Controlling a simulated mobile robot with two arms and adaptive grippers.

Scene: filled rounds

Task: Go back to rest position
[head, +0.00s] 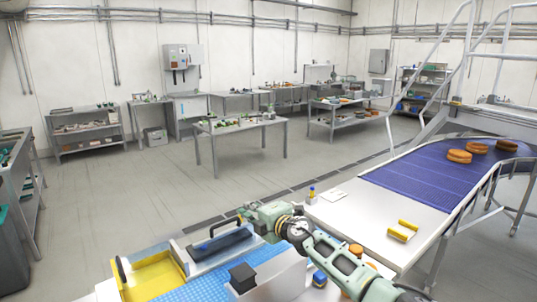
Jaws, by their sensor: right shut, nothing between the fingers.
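My right gripper (243,214) is at the end of the pale green arm that comes in from the lower right. It is shut with nothing held, and shows small from this angle. It is above the right end of a grey tray (180,252) with a dark inside, close to a black curved bar; I cannot tell whether they touch. My left gripper is not in view.
A yellow tray (150,277) and a blue studded surface (205,289) lie at the lower left. A blue conveyor (415,185) with several orange-brown rounds (459,156) runs at the right. A yellow block (403,231) lies on its white end. Open floor (130,200) lies beyond; a grey table (240,124) stands there.

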